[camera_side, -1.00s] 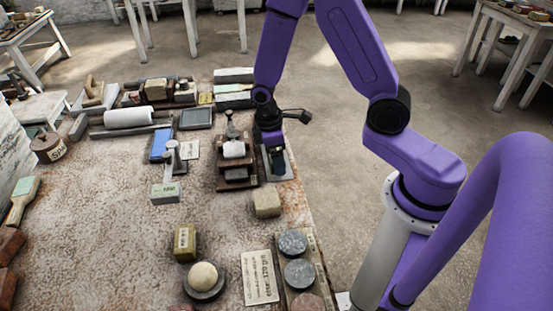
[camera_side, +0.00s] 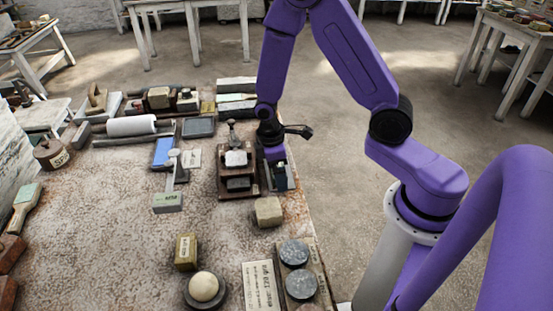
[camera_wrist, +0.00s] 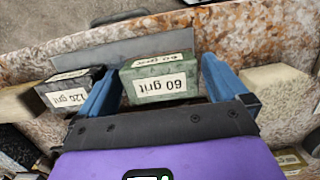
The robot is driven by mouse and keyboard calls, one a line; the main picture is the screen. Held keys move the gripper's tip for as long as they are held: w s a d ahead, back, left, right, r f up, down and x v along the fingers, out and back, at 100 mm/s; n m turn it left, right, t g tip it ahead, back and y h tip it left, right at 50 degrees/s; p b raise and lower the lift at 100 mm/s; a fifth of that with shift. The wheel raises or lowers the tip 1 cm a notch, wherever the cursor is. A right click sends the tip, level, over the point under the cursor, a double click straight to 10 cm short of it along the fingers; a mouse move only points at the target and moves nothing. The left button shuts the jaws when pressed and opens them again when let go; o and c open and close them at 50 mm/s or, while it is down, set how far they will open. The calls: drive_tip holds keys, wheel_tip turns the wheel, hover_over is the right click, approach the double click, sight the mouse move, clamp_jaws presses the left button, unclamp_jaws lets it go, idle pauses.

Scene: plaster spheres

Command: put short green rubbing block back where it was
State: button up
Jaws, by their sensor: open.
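In the wrist view the short green block (camera_wrist: 160,82), labelled "60 grit", lies between the two blue fingers of my gripper (camera_wrist: 160,68). A narrow gap shows on each side of it, and the fingers are open. In the side view my gripper (camera_side: 279,180) is low at the table's right edge, beside the dark wooden stand (camera_side: 225,188). The green block is largely hidden there by my gripper. I cannot tell from these views exactly what its underside rests on.
A dark "120 grit" block (camera_wrist: 68,92) stands close outside the left finger. A cream block (camera_wrist: 278,95) lies right of the right finger; a grey plate (camera_wrist: 100,55) lies beyond. Round grey discs (camera_side: 294,252) are near the front right. Bare tabletop (camera_side: 110,215) is open at left.

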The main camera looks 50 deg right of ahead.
wheel_tip(320, 180, up, 11)
drive_tip(key=w+a, duration=0.1)
drive_tip(key=s+a+r+n, duration=0.1)
drive_tip(key=s+a+r, duration=0.1)
drive_tip(key=s, duration=0.8)
drive_tip(key=s+a+r+n+t+y, duration=0.1)
drive_tip(key=s+r, duration=0.4)
drive_tip(key=s, duration=0.6)
drive_tip(key=shift+a+n+y, duration=0.3)
drive_tip(key=shift+a+n, duration=0.05)
drive_tip(key=shift+n, duration=0.45)
